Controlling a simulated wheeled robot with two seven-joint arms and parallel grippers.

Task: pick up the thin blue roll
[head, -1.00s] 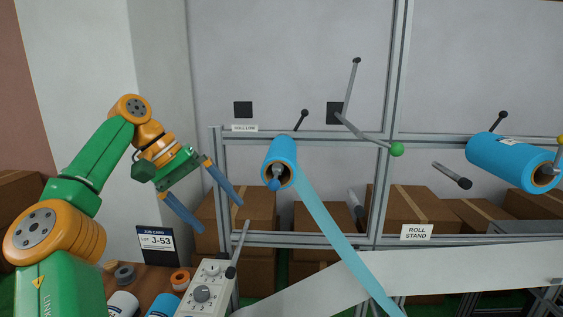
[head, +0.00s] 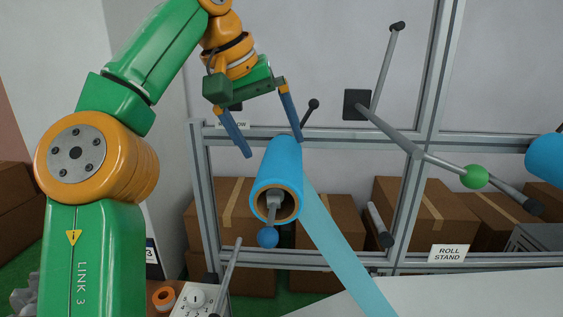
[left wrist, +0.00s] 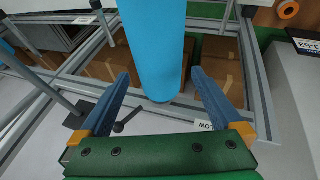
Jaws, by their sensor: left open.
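The thin blue roll (head: 281,172) sits on a spindle of the frame in the head view, its orange-rimmed core facing me. A blue ball (head: 268,238) shows just below the core, and a light blue web (head: 343,252) runs down to the right from the roll. My left gripper (head: 272,147) is open and empty, fingers pointing down at the roll's far upper end. In the left wrist view the roll (left wrist: 153,45) lies between and beyond the two open fingers (left wrist: 166,88). I cannot tell if they touch it. My right gripper is not in view.
The grey metal frame (head: 330,133) stands behind. A rod with a green ball (head: 474,176) sticks out right of the roll. Another blue roll (head: 546,158) is at the right edge. Cardboard boxes (head: 423,215) stand behind the frame. A control box (head: 196,300) is at lower left.

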